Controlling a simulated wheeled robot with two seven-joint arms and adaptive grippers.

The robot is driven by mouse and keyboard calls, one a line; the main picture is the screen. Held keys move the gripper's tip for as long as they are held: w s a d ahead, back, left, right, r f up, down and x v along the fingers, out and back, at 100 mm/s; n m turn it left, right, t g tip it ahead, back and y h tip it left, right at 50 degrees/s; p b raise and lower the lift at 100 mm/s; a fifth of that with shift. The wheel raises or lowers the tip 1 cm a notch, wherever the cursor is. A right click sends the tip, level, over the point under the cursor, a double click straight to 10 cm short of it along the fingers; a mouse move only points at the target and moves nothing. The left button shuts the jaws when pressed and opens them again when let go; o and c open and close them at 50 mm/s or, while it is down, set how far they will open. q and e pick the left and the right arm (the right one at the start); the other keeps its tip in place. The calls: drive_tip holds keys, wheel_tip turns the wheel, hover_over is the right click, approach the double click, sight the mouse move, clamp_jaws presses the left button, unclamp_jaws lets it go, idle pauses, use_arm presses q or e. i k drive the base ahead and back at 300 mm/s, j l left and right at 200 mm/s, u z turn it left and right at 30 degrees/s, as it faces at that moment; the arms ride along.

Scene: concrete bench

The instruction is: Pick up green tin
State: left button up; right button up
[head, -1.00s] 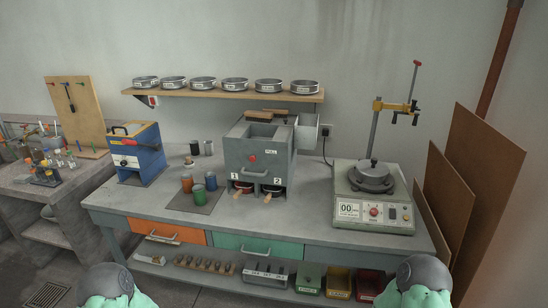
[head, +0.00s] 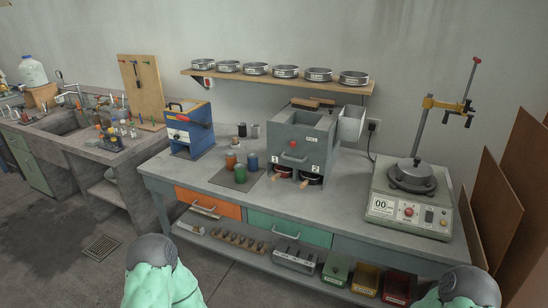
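The green tin (head: 240,173) stands upright on a dark mat (head: 222,180) on the bench, left of the grey two-slot box. An orange tin (head: 231,160) stands behind it to the left, and a blue tin (head: 252,161) behind it to the right. The three tins are close together, and I cannot tell if they touch. Only rounded upper parts of my two arms show at the bottom edge. Neither gripper is in view.
The grey box (head: 290,140) stands right of the tins. A blue machine (head: 190,128) stands to the left, and a turntable device (head: 411,190) to the right. Two small canisters (head: 242,130) are behind. The bench front (head: 215,190) near the mat is clear.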

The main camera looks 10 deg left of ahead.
sight(240, 173)
drive_tip(key=i+j+z, duration=0.1)
drive_tip(key=j, duration=0.25)
drive_tip(key=i+j+z, duration=0.15)
drive_tip(key=j, duration=0.25)
drive_tip(key=i+j+z, duration=0.1)
drive_tip(key=i+j, duration=0.15)
drive_tip(key=j, duration=0.15)
drive_tip(key=i+j+z, duration=0.15)
drive_tip(key=j, duration=0.25)
drive_tip(key=i+j+z, duration=0.1)
drive_tip(key=j, duration=0.3)
